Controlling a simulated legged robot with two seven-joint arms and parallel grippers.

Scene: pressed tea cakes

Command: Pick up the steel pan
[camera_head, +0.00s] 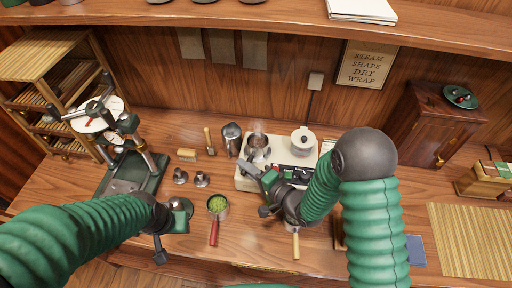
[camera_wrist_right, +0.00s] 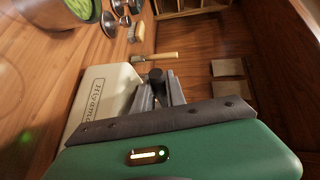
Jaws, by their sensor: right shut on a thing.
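The steel pan (camera_head: 258,146) is at the left end of the cream hot plate (camera_head: 245,184), with faint steam above it. My right gripper (camera_head: 248,167) is at the pan's near side. In the right wrist view its jaws (camera_wrist_right: 157,90) are closed on a dark, rounded handle end (camera_wrist_right: 156,74). The pan's bowl is hidden in that view, and I cannot tell if the pan is lifted. My left gripper (camera_head: 171,222) is low over the table at the left, apart from the pan; its fingertips do not show clearly.
A red-handled pan of green leaves (camera_head: 217,204) stands left of the hot plate. A press (camera_head: 131,184) stands farther left.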

